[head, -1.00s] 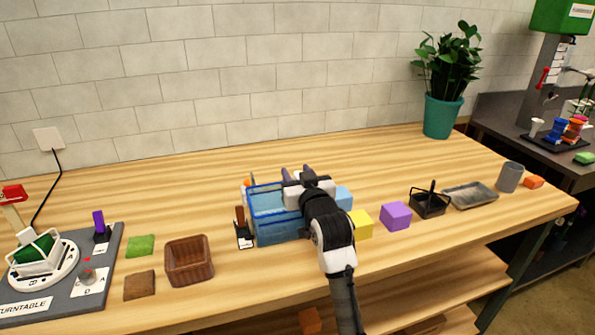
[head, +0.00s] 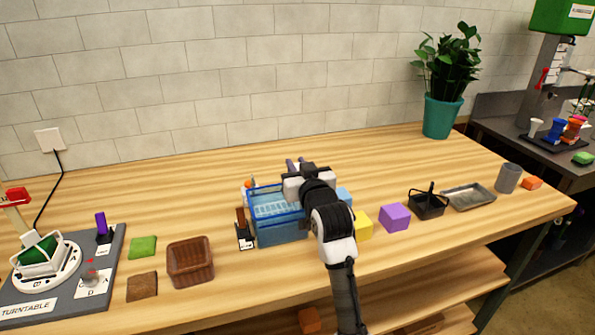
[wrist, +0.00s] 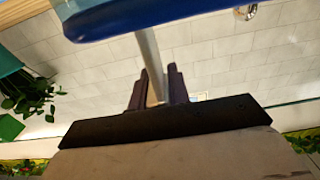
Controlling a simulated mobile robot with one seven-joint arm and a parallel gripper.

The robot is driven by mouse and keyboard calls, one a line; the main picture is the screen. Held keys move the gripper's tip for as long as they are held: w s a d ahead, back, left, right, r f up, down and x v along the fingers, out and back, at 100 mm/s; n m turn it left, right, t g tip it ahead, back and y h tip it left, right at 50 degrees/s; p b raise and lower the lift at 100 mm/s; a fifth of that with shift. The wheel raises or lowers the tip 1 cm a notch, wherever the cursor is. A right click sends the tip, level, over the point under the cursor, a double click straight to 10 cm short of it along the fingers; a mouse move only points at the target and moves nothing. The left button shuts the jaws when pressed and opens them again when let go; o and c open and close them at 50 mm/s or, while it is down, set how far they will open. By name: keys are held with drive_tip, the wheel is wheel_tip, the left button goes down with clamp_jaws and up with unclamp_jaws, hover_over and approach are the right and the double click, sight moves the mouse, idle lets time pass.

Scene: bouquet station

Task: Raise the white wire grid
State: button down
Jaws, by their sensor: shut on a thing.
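The white wire grid (head: 277,207) shows as a pale lattice inside the clear blue tub (head: 283,234), near its upper part. My gripper (head: 294,164) is over the tub's back right side. In the wrist view my gripper (wrist: 159,72) is shut on a slim pale bar (wrist: 150,55), which rises with the grid and looks like its handle. The join between bar and grid is hidden. The tub's blue edge (wrist: 140,20) crosses the top of the wrist view. My wrist hides the tub's right side in the head view.
Left of the tub stand a small brown-handled item (head: 242,230) and a brown basket (head: 190,262). To the right are a yellow block (head: 364,226), a purple block (head: 396,217) and a black caddy (head: 427,205). The bench behind the tub is clear.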

wheel_tip(320, 180, up, 5)
drive_tip(key=shift+r+p, duration=0.15)
drive_tip(key=shift+p, duration=0.65)
drive_tip(key=shift+r, duration=0.1)
drive_tip(key=c, duration=1.3)
unclamp_jaws()
drive_tip(key=shift+s+d+f+b, duration=0.2)
drive_tip(key=shift+s+f+b, duration=0.1)
drive_tip(key=shift+s, duration=0.2)
drive_tip(key=b+v, duration=0.4)
drive_tip(key=v, duration=0.8)
drive_tip(key=shift+s+d+r, duration=0.1)
drive_tip(key=shift+s+r, duration=0.1)
drive_tip(key=shift+s, duration=0.2)
